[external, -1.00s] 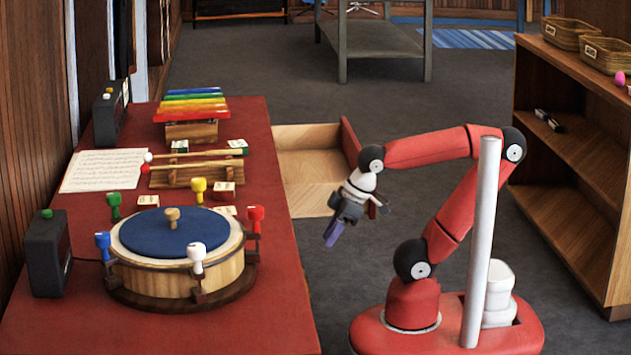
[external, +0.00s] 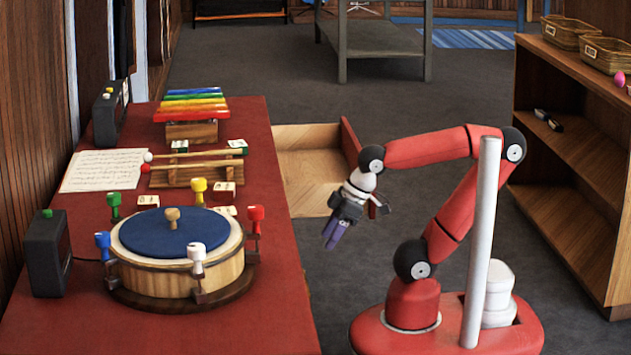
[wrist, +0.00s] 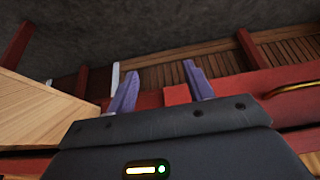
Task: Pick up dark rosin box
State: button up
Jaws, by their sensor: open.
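I cannot make out a dark rosin box for certain in either view. Small dark items (external: 547,119) lie on the upper shelf at the right, too small to identify. My gripper (external: 333,234) hangs in the air to the right of the red table, in front of the open drawer, with its purple fingers pointing down. In the wrist view my gripper (wrist: 160,88) has its two fingers apart with nothing held between them.
The open wooden drawer (external: 305,170) juts from the red table (external: 250,325); the part of its floor that shows is bare. A drum (external: 180,270), mallets and a xylophone (external: 192,105) stand on the table. A wooden shelf unit (external: 565,220) is at the right.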

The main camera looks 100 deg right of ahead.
jog(key=o, duration=0.3)
notch_tip(320, 180, up, 26)
jog(key=m+g+b, duration=0.1)
jog(key=b, duration=0.1)
send_over(224, 186)
jog(key=s, duration=0.3)
jog(key=x, duration=0.4)
jog(key=s+b+x, duration=0.1)
jog(key=x, duration=0.3)
jog(key=s+f+b+x, duration=0.1)
jog(key=x, duration=0.3)
jog(key=shift+f, duration=0.1)
